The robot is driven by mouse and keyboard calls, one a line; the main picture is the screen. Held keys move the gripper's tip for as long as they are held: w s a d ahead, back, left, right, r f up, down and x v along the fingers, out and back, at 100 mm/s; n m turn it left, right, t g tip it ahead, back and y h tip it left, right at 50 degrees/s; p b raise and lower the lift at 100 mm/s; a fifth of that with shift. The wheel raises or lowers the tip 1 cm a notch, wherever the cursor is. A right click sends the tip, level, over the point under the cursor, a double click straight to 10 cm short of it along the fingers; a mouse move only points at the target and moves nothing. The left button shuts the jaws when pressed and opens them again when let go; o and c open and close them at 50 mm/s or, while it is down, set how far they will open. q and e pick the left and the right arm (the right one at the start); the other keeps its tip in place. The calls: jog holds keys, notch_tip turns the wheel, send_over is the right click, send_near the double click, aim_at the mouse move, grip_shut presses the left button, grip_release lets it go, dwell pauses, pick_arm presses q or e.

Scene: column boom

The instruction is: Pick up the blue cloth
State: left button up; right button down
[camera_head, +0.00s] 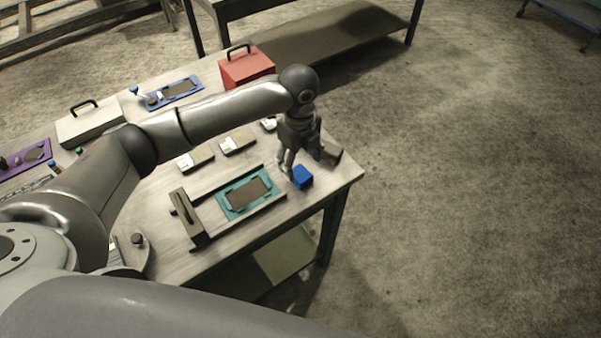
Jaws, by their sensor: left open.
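A small blue block-like thing (303,177), which looks like the blue cloth, lies on the table near its right corner. My left gripper (303,164) is open just above and behind it, with its fingers pointing down. One finger is close to the blue cloth's left side; I cannot tell whether they touch. Nothing shows between the fingers clearly. My right gripper is not in view.
The wooden table (180,262) holds a teal tray (222,205) in a dark fixture, small grey-white blocks (237,141), a red box (246,67), a white box (88,124), a blue tray (188,97) and a purple tray (15,163). Open floor lies right.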

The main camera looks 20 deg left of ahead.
aim_at(300, 173)
pick_arm(q)
jog(key=shift+w+f, duration=0.1)
jog(key=shift+f, duration=0.25)
notch_tip(300, 173, down, 4)
jog(key=shift+w+f+p, duration=0.15)
jog(key=shift+p, duration=0.75)
jog(key=shift+f, duration=0.35)
jog(key=shift+c, duration=0.3)
jog(key=c, duration=1)
jog(key=shift+c, duration=0.2)
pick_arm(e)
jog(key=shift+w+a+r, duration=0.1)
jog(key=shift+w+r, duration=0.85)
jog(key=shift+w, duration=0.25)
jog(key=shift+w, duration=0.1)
